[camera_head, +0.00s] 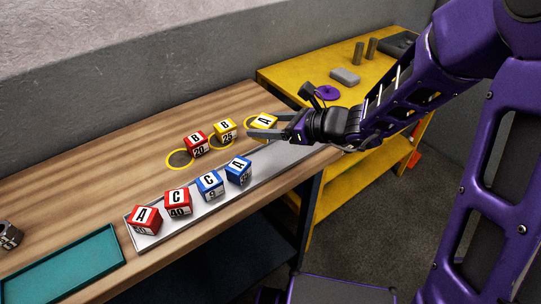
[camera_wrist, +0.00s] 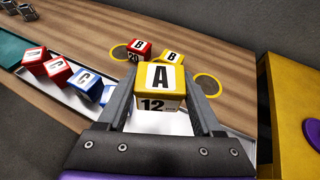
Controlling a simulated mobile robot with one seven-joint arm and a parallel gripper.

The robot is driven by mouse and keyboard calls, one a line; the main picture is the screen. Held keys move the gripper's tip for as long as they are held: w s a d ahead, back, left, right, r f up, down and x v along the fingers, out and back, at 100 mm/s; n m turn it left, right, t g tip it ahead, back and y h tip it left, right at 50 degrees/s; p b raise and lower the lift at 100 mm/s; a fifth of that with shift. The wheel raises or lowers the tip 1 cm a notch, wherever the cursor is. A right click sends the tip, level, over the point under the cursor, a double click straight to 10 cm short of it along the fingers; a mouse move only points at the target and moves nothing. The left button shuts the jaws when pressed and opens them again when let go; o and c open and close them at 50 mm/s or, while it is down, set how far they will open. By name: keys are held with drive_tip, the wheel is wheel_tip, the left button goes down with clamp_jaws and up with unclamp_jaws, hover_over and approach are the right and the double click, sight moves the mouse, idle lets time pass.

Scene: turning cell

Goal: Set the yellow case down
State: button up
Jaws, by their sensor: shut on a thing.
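The yellow case (camera_head: 263,121) is marked A on top, and the wrist view (camera_wrist: 160,82) also shows 12 on its side. My gripper (camera_head: 279,126) is shut on it, one finger on each side, at the right part of the wooden bench. In the head view the case overlaps a yellow ring on the bench; I cannot tell whether it touches the wood. In the wrist view an empty yellow ring (camera_wrist: 208,85) lies to the right of the case. What is directly under the case is hidden.
A red B case (camera_head: 196,143) and a yellow B case (camera_head: 225,129) stand close by on the left. A grey tray (camera_head: 262,170) holds several red and blue cases. A teal tray (camera_head: 70,262) lies front left. A yellow table (camera_head: 350,100) stands behind my gripper.

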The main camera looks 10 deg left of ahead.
sight(266, 164)
wheel_tip(266, 164, down, 9)
drive_tip(key=shift+b, duration=0.75)
drive_tip(key=shift+f, duration=0.25)
drive_tip(key=o, duration=1.2)
drive_tip(key=shift+o, duration=0.2)
drive_tip(key=shift+r, duration=0.1)
